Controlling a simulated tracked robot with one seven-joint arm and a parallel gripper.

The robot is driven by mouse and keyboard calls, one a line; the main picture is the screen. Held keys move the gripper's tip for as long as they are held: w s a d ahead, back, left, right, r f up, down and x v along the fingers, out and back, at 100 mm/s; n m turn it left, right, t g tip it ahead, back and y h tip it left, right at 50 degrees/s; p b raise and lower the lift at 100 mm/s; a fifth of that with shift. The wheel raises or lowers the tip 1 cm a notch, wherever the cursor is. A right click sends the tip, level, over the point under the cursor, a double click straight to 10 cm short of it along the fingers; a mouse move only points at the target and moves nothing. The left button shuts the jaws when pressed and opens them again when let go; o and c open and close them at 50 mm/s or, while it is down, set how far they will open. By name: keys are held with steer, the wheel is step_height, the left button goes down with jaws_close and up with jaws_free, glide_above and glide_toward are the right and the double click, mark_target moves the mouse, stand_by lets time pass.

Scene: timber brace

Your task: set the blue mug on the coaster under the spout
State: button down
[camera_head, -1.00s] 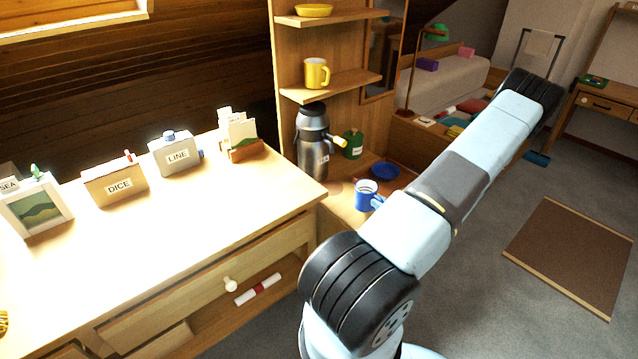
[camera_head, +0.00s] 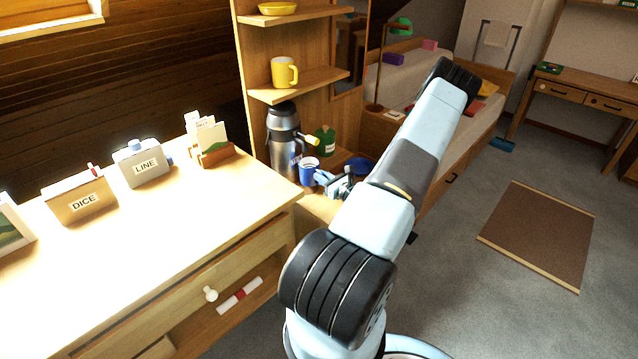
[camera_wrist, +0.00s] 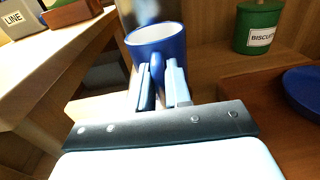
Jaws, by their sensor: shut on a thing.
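My gripper (camera_head: 335,184) is shut on the mug's handle from the right. In the wrist view, the mug (camera_wrist: 158,45) shows its pale inside, and its handle sits between the two fingers of my gripper (camera_wrist: 163,85). The mug looks empty from what shows of its inside. I cannot make out the coaster in either view now, nor whether the mug's base touches anything.
A shelf (camera_head: 305,84) with a yellow mug (camera_head: 285,72) is above. The bright desk (camera_head: 170,230) is at left.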

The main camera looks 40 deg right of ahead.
steer(key=shift+w, duration=0.4)
steer(key=shift+w+f, duration=0.3)
steer(key=shift+f, duration=0.45)
steer(key=shift+w+f, duration=0.25)
steer(key=shift+f, duration=0.75)
steer(key=c, duration=1.1)
jaws_free()
steer(key=shift+f, duration=0.1)
steer(key=shift+o, duration=0.2)
